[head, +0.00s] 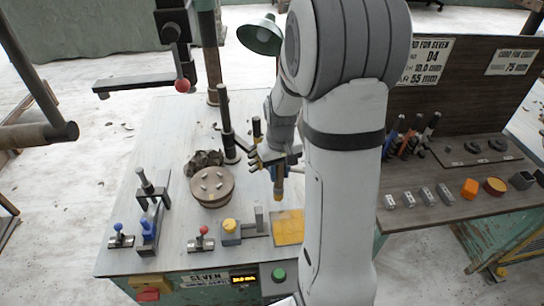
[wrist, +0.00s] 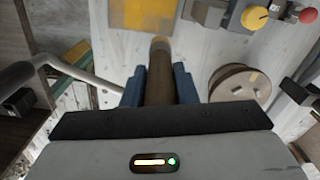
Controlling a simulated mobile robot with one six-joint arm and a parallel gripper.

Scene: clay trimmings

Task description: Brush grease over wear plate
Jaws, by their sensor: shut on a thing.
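My gripper (head: 277,166) is shut on a brush (head: 278,189) and holds it pointing down above the workbench, behind the yellow plate. In the wrist view the brush's brown shaft (wrist: 158,88) sits between my blue fingers, its tan end pointing away from me. A flat yellow square plate (head: 288,228), which looks like the wear plate, lies at the bench's front beside my arm. It also shows at the top of the wrist view (wrist: 150,13). The brush tip looks apart from the plate. I cannot tell whether the yellow is grease.
A round wooden disc (head: 211,187) stands left of my gripper, with a dark clay lump (head: 204,161) behind it. A yellow-knobbed block (head: 230,229) and a red-knobbed lever (head: 203,240) are left of the plate. A side bench (head: 440,208) with tools and blocks is right.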

